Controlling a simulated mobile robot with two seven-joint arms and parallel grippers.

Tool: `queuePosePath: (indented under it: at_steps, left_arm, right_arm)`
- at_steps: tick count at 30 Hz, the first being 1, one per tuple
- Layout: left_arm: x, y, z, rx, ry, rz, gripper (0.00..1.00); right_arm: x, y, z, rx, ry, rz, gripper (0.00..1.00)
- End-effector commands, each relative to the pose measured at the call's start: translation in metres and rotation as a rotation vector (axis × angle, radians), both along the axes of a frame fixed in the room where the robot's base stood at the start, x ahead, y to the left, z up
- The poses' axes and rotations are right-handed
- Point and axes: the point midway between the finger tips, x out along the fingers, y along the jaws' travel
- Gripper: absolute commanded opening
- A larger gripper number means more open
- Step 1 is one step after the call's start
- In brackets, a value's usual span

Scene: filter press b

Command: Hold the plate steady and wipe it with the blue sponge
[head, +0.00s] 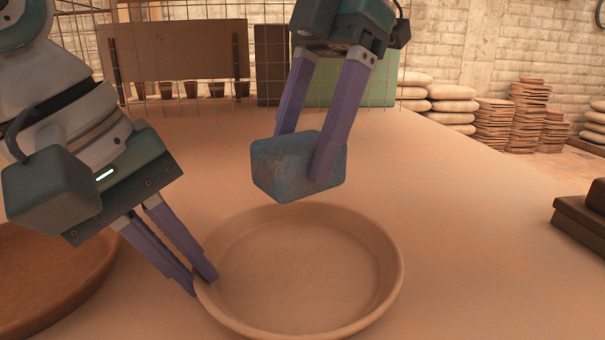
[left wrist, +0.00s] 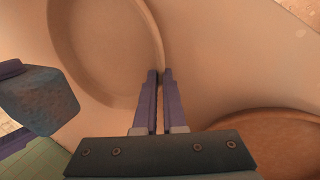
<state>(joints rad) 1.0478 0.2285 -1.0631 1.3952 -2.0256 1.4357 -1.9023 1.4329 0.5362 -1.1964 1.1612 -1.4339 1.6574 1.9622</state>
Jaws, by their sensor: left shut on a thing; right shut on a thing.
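The plate (head: 300,265) is a round, shallow, tan dish lying on the table in the lower middle of the head view. It also shows in the left wrist view (left wrist: 105,50). My left gripper (head: 203,280) is shut on the plate's left rim, with a finger on each side of it. The left wrist view shows its fingertips (left wrist: 159,76) at the rim. The blue sponge (head: 285,168) is a worn block above the plate's far edge, and it shows at the left of the wrist view (left wrist: 38,98). My right gripper (head: 298,152) is shut on the sponge, apart from the plate.
A reddish-brown round dish (head: 45,275) lies at the left, partly behind my left arm. Dark brown blocks (head: 585,220) sit at the right edge of the table (head: 470,250). The tabletop right of the plate is clear. Sacks and stacked tiles stand beyond the table.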

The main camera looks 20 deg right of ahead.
Motion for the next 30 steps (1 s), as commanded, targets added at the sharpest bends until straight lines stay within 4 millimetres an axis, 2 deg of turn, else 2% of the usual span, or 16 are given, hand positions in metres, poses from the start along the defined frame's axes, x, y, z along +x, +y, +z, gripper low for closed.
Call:
queuePosePath:
  at_steps: [14, 15, 23, 24, 30]
  left_arm:
    - [0.0001, 0.0006, -0.0003, 0.002, 0.001, 0.001, 0.0]
    - [0.0002, 0.0006, -0.0003, 0.002, 0.001, 0.001, 0.11]
    - [0.0001, 0.0003, -0.0001, 0.001, 0.001, 0.001, 0.4]
    - [0.0, 0.0003, -0.0002, 0.001, 0.001, 0.001, 0.42]
    - [0.0, 0.0007, -0.0006, 0.002, 0.001, 0.001, 0.42]
  right_arm:
    - [0.0, 0.0, -0.0002, 0.0, 0.0, 0.0, 0.23]
    - [0.0, 0.0, -0.0002, 0.0, 0.0, 0.0, 0.23]
    - [0.0, -0.0001, -0.0001, 0.0, 0.0, 0.0, 0.23]
    - [0.0, -0.0001, -0.0001, 0.0, 0.0, 0.0, 0.23]
    - [0.0, 0.0, -0.0002, 0.0, 0.0, 0.0, 0.23]
